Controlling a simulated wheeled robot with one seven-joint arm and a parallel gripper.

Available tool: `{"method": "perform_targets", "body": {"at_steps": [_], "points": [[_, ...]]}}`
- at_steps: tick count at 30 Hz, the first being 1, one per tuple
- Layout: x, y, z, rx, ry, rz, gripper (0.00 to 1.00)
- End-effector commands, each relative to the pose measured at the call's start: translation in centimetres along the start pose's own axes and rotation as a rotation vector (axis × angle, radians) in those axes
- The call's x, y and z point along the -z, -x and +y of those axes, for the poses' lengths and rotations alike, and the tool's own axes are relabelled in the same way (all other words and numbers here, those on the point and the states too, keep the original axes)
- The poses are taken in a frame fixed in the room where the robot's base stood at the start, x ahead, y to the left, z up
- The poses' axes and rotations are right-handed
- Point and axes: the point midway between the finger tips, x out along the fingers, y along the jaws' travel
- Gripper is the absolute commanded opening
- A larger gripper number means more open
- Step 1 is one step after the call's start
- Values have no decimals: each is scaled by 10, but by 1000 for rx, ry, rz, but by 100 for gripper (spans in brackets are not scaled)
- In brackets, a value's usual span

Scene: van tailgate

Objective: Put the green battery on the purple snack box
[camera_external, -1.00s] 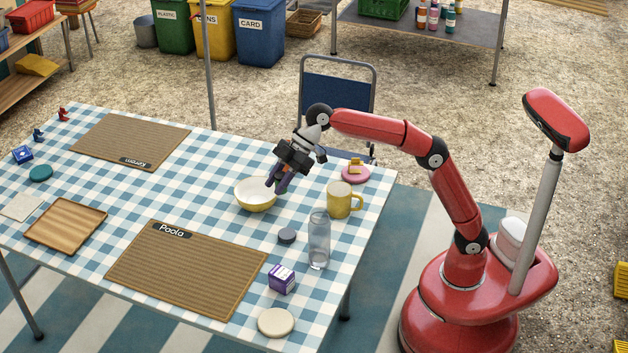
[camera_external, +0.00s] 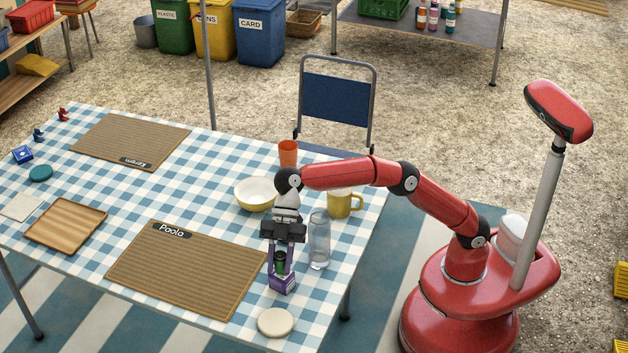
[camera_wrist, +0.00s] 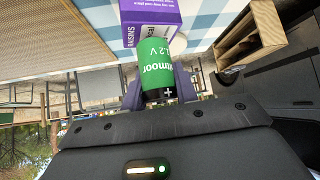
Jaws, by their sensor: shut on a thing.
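The purple snack box (camera_external: 283,284) stands on the checked tablecloth, right of the Paola placemat. My gripper (camera_external: 280,262) points down over it, shut on the green battery (camera_external: 280,263). The battery is upright between the fingers, directly over the box's top. In the wrist view the battery (camera_wrist: 158,66) shows its green label and a dark end with a plus sign nearest me; its far end meets the outline of the purple box (camera_wrist: 150,22). I cannot tell whether it rests on the box or hangs just above it.
A clear bottle (camera_external: 319,240) stands close to the right of my gripper. A yellow mug (camera_external: 341,203), a cream bowl (camera_external: 254,194) and an orange cup (camera_external: 288,153) are farther back. A cream disc (camera_external: 275,323) lies in front of the box.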

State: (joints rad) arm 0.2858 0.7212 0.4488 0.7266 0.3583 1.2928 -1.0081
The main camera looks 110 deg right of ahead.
Motion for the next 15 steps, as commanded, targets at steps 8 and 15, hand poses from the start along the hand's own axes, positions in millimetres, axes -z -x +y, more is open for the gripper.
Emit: {"method": "perform_targets", "body": {"at_steps": [8, 15], "points": [[-4, -4, 0, -2, 1, 2, 3], [-6, -6, 0, -2, 0, 1, 32]]}}
